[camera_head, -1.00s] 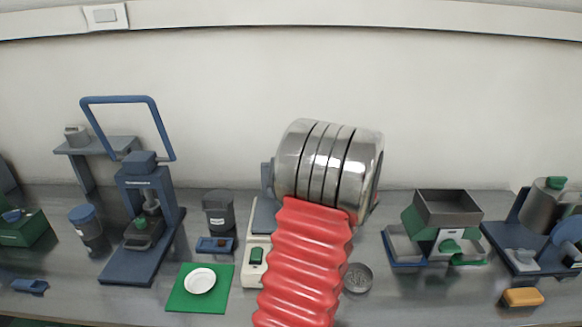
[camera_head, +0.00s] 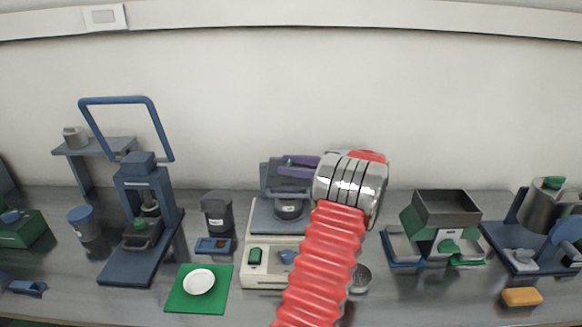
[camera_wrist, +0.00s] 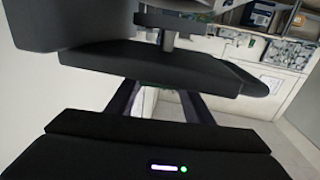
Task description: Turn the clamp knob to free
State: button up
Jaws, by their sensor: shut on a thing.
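The shaker-like machine with the clamp (camera_head: 262,212) stands mid-bench, with a pale base, a dark back column and a labelled grey jar (camera_head: 289,209) on its plate. My gripper (camera_head: 297,166) reaches in from the right, its purple fingers at the clamp above the jar. In the wrist view, my gripper's fingers (camera_wrist: 160,98) run up under a dark wide bar (camera_wrist: 190,72) with a rounded end and a metal post above it. The gripper is shut on the clamp knob, whose outline is hard to make out. The fingertips are partly hidden behind the bar.
A blue-framed press (camera_head: 140,215) stands left; a green mat (camera_head: 185,303) with a white dish lies front left. A hopper device (camera_head: 447,212) stands right. A round metal lid (camera_head: 360,277) is partly behind my arm. The base carries a green switch (camera_head: 255,256) and a blue knob (camera_head: 287,257).

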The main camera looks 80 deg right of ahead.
jog(key=shift+d+n+y, duration=0.1)
jog(key=shift+n+y, duration=0.6)
jog(key=shift+y, duration=0.4)
jog(key=shift+n+g+y, duration=0.3)
jog(key=shift+y, duration=0.2)
jog(key=o, duration=1.1)
jog(key=shift+c, duration=0.2)
